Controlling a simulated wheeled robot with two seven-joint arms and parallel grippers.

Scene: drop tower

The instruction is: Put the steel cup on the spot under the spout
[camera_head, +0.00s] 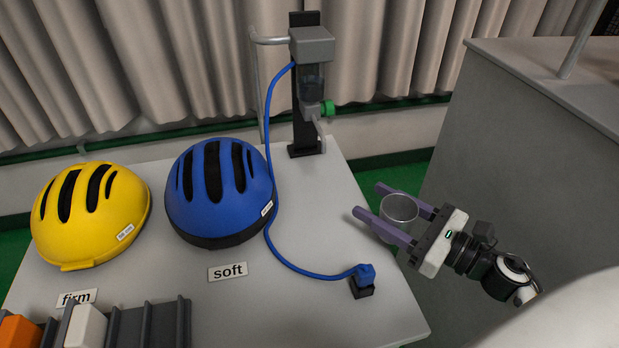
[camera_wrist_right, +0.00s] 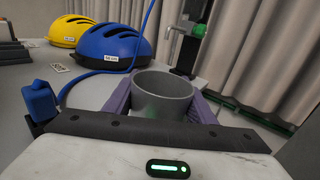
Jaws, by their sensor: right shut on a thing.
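The steel cup (camera_head: 399,208) is grey, round and open at the top. My right gripper (camera_head: 368,199) is shut on it, with purple fingers on either side, near the table's right edge. The right wrist view shows the cup (camera_wrist_right: 163,96) upright between the fingers. The drop tower (camera_head: 304,90) stands at the back of the table, with a grey head, a clear tube, a green knob and a spout (camera_head: 320,128) low on its right side. The cup is in front and to the right of the spout, apart from it. I cannot make out a marked spot under the spout. My left gripper is not in view.
A blue helmet (camera_head: 218,200) by a "soft" label and a yellow helmet (camera_head: 92,225) by a "firm" label sit on the table (camera_head: 300,310). A blue hose (camera_head: 271,215) runs from the tower to a blue plug (camera_head: 365,273). A grey cabinet (camera_head: 490,130) stands right.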

